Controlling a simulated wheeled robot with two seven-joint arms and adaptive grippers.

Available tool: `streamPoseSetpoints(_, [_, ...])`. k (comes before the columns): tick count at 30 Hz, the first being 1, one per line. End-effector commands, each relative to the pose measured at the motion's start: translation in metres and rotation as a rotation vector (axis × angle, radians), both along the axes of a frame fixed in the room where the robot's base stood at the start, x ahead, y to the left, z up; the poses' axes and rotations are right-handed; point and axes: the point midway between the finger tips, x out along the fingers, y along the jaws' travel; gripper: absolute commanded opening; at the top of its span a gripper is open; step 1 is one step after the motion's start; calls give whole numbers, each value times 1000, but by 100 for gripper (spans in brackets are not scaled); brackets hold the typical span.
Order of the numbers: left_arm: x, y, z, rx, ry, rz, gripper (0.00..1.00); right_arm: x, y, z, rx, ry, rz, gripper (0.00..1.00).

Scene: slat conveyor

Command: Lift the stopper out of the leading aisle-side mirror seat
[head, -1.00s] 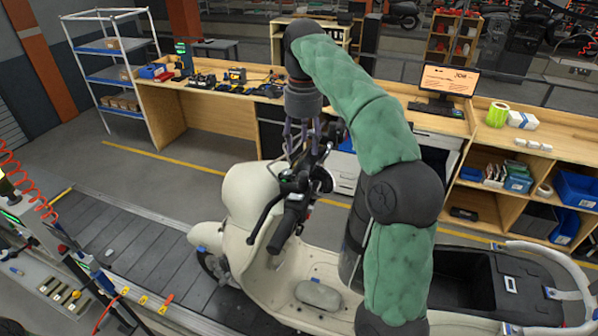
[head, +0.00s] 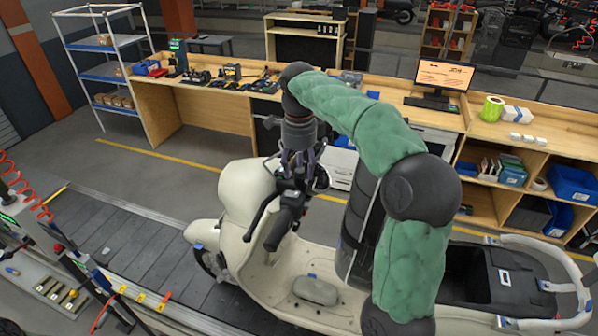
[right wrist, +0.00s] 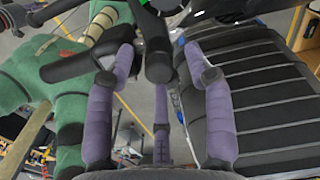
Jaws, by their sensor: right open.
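The cream scooter (head: 240,190) stands on the slat conveyor, its front to the left. Its black handlebar (head: 287,222) lies under my right gripper (head: 300,165), which points down from above at the handlebar's far part. In the right wrist view the purple-padded fingers of my right gripper (right wrist: 160,78) are spread open. A black rounded handlebar part (right wrist: 158,62) shows between the fingertips, and I cannot tell whether they touch it. I cannot make out the stopper or the mirror seat; both are small or hidden by the gripper. My left gripper is not in view.
The slat conveyor (head: 140,250) runs under the scooter. A wooden workbench (head: 215,105) with tools stands behind it, with a monitor (head: 444,77) at right. A wire-frame shelf (head: 100,75) is at back left. A side station (head: 45,275) with red coiled hose is at lower left.

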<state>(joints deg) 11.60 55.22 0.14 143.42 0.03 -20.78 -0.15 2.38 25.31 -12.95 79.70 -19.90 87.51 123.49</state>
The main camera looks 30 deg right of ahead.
Motion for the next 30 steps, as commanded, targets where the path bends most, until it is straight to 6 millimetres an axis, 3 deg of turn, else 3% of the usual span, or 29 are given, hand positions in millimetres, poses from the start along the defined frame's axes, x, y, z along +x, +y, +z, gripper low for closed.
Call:
streamPoseSetpoints(5, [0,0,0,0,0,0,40,0,0,0,-1,-1,-1,53])
streamPoseSetpoints(11, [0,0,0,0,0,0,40,0,0,0,-1,-1,-1,12])
streamPoseSetpoints(23, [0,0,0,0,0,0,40,0,0,0,0,0,0,12])
streamPoseSetpoints(30, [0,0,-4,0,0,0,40,1,0,11,0,-2,-1,12])
